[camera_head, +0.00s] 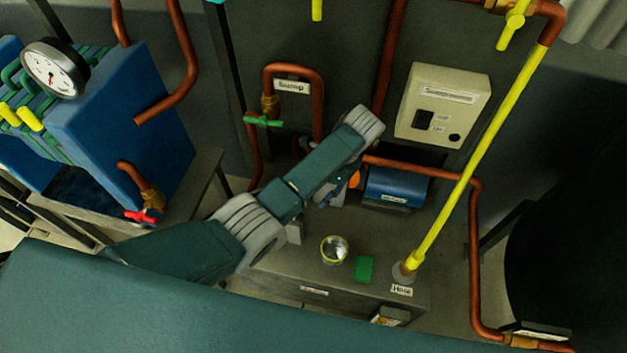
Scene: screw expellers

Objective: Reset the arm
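My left arm (315,178) comes in from the lower left and reaches out over a grey bench. Its wrist (366,124) is at the far end, left of the beige control box. My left gripper is mostly hidden behind this arm; small parts below the wrist cannot be made out clearly, so its opening does not show. My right arm and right gripper are not in view.
The grey bench (290,272) carries a round metal cup (334,249), a green block (364,269) and a blue cylinder (397,187). A yellow pipe (470,165), copper pipes (476,250) and a blue filter press (120,115) stand close around. A beige box (441,105) hangs behind.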

